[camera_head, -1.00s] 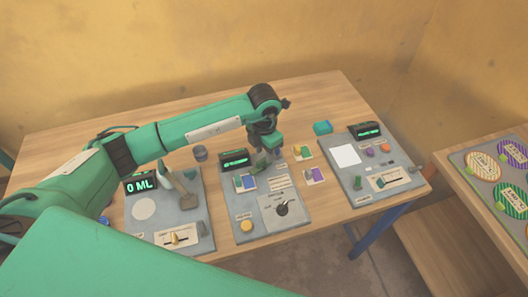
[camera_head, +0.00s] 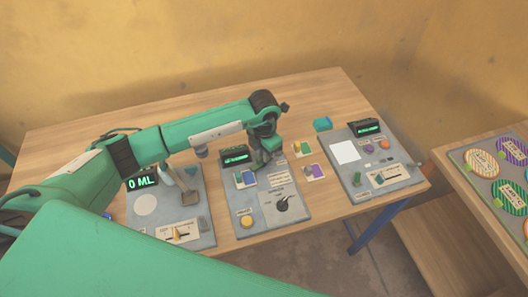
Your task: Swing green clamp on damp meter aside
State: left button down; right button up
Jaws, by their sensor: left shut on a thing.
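The middle grey panel (camera_head: 253,214) has a lit display (camera_head: 235,156), a dial (camera_head: 283,203) and a yellow button (camera_head: 246,222). I cannot read which panel is the damp meter. My left gripper (camera_head: 259,164) points down at this panel's upper right part, just right of the display. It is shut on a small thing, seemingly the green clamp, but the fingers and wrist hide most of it. My right gripper is not in view.
A left panel (camera_head: 143,223) reads 0 ML and carries a slider. A right panel (camera_head: 373,188) has a white square and coloured knobs. A teal block (camera_head: 322,124) lies behind. A tray of patterned discs (camera_head: 481,165) is at far right. The table's back is clear.

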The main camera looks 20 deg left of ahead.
pick_arm(q)
jog(key=shift+n, duration=0.3)
jog(key=n+b, duration=0.2)
jog(key=n, duration=0.1)
jog(key=shift+f+n, duration=0.1)
jog(key=shift+n, duration=0.3)
jog(key=n+b, duration=0.2)
jog(key=n, duration=0.3)
jog(key=shift+a, duration=0.15)
jog(key=n+b, duration=0.1)
jog(key=n, duration=0.3)
jog(key=shift+a+n, duration=0.15)
jog(key=shift+n, duration=2.15)
jog(key=c, duration=1.4)
grip_release()
jog(key=shift+c, duration=0.2)
